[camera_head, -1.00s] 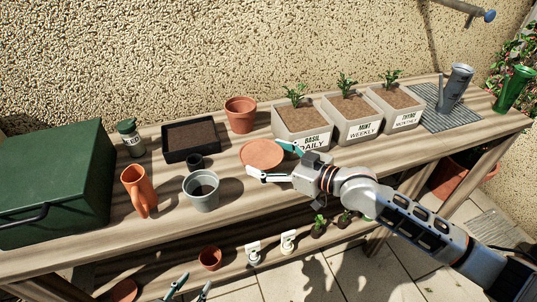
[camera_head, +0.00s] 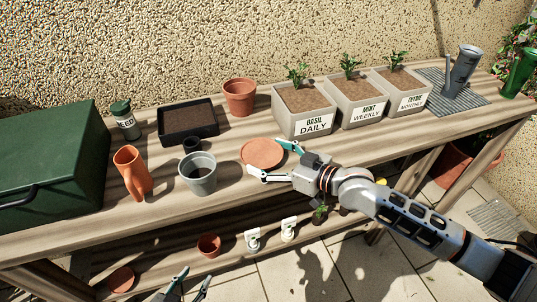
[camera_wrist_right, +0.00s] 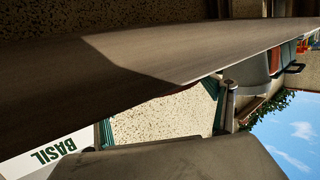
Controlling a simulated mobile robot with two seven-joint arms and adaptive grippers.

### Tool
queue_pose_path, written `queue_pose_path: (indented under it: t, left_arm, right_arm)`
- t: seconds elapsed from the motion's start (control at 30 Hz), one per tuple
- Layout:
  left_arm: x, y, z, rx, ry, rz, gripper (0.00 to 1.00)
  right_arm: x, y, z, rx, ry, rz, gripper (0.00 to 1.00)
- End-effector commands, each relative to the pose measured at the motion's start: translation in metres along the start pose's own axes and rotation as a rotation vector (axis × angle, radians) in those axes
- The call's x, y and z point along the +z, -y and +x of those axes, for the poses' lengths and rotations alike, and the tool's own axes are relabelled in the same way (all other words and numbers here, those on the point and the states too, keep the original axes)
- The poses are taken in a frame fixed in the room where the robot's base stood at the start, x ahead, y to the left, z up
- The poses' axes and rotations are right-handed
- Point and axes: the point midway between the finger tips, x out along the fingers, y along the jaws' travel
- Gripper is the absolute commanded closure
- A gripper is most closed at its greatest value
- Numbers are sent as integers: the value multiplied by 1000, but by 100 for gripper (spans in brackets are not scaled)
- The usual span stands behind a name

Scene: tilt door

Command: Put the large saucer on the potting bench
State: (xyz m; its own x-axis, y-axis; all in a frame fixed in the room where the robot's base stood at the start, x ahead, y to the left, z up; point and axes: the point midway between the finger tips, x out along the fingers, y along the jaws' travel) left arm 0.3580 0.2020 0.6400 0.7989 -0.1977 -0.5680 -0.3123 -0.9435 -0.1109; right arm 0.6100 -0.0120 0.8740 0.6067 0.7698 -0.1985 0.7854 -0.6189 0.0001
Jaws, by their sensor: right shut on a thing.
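The large saucer (camera_head: 262,153) is a round terracotta dish over the front middle of the potting bench (camera_head: 432,137). My right gripper (camera_head: 268,160) comes in from the right in the head view and is shut on its near right edge, one finger on each side. I cannot tell whether the saucer touches the bench top. In the right wrist view the saucer cannot be clearly made out. My left gripper (camera_head: 190,285) is low at the bottom edge of the head view, fingers apart and empty, in front of the lower shelf.
Near the saucer stand a grey pot (camera_head: 197,174), terracotta pot (camera_head: 239,97), seed tray (camera_head: 187,121) and basil planter (camera_head: 303,112). A smaller saucer (camera_head: 121,279) lies on the lower shelf.

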Motion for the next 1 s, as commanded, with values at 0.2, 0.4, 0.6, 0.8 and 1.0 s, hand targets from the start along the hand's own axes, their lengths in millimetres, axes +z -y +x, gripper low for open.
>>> queue_pose_path:
  t: [0.2, 0.4, 0.6, 0.8, 1.0]
  left_arm:
    - [0, 0, 0, 0, -1, 0, 60]
    - [1, 0, 0, 0, 0, 0, 60]
    - [3, -1, 1, 1, 2, 0, 60]
    - [6, -1, 2, 1, 6, 0, 60]
    - [6, -1, 2, 1, 6, 0, 60]
  right_arm:
    - [-1, 0, 0, 0, -1, 0, 44]
    - [0, 0, 0, 0, -1, 0, 44]
    - [4, 0, 1, 0, -1, 0, 44]
    - [5, 0, 1, 0, -1, -1, 0]
    - [5, 0, 1, 0, 0, 0, 0]
